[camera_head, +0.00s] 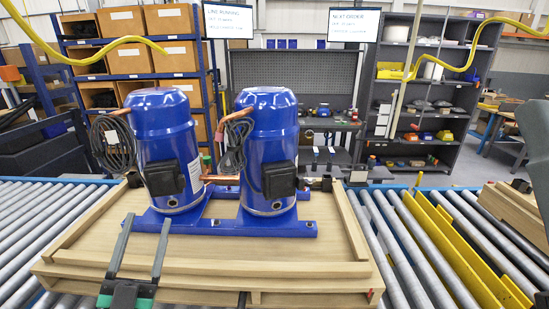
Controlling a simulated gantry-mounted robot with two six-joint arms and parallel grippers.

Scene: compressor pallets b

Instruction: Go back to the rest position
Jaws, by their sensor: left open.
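Two blue compressors stand upright side by side on blue base rails, the left one (166,135) and the right one (268,140). Each has a black terminal box and a coiled dark cable, with copper pipes near it. They sit on a wooden pallet (255,268) with a raised rim. My left gripper (148,218) comes in at the bottom left, over the pallet's front left part. Its two long grey fingers are spread apart with nothing seen between them. My right gripper does not show.
The pallet rests on a roller conveyor (404,262) with a yellow guide rail (457,250) at right. Another wooden pallet (512,208) is at the right edge. Box shelves (137,60), a pegboard bench and a grey parts rack (440,90) stand behind. A yellow hose hangs overhead.

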